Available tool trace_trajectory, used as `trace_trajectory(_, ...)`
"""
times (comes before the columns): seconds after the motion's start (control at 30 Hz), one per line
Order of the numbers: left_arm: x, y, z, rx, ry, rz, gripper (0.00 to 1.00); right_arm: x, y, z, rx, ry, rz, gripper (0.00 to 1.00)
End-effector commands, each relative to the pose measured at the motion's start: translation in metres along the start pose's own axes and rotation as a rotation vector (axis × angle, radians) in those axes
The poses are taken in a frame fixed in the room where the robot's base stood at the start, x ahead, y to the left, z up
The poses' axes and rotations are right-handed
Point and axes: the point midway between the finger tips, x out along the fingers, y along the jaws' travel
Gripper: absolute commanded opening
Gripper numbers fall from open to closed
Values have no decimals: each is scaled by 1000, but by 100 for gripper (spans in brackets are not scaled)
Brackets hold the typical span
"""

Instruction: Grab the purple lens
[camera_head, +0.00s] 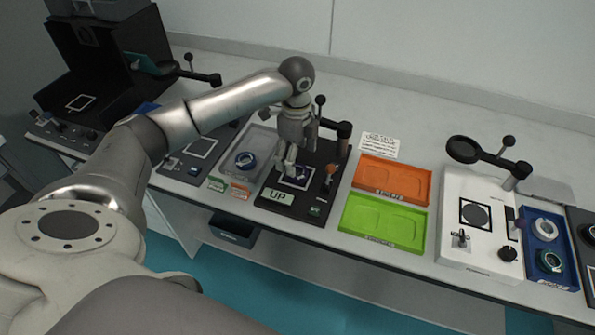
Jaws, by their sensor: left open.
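My left arm comes in from the left, and my left gripper (289,168) points down over a black station (318,206) with a green "UP" label. The gripper is open. A small dark bluish-purple piece (301,175), which may be the purple lens, shows at the fingertips, over the white-outlined square of the station. The fingers hide part of it, and I cannot tell whether they touch it. My right gripper is not in view.
A grey tray (268,143) with a blue ring stands left of the station. Right of it lie an orange tray (425,179) and a green tray (350,222), both empty. A white station (453,190) and a blue tray (568,271) with rings stand farther right.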

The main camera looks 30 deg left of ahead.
Motion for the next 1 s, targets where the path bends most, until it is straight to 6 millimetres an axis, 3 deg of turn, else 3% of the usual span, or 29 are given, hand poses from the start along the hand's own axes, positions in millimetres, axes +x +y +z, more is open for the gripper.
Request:
trace_trajectory(0.13,11,0,0,0,0,1,78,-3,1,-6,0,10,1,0)
trace_trajectory(0.3,37,0,2,0,-1,3,78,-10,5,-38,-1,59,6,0)
trace_trajectory(0.4,49,0,2,1,-1,1,78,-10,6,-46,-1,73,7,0)
trace_trajectory(0.7,56,-1,2,2,0,-2,78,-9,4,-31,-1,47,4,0)
trace_trajectory(1.0,56,-1,2,2,-1,-2,40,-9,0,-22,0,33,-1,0)
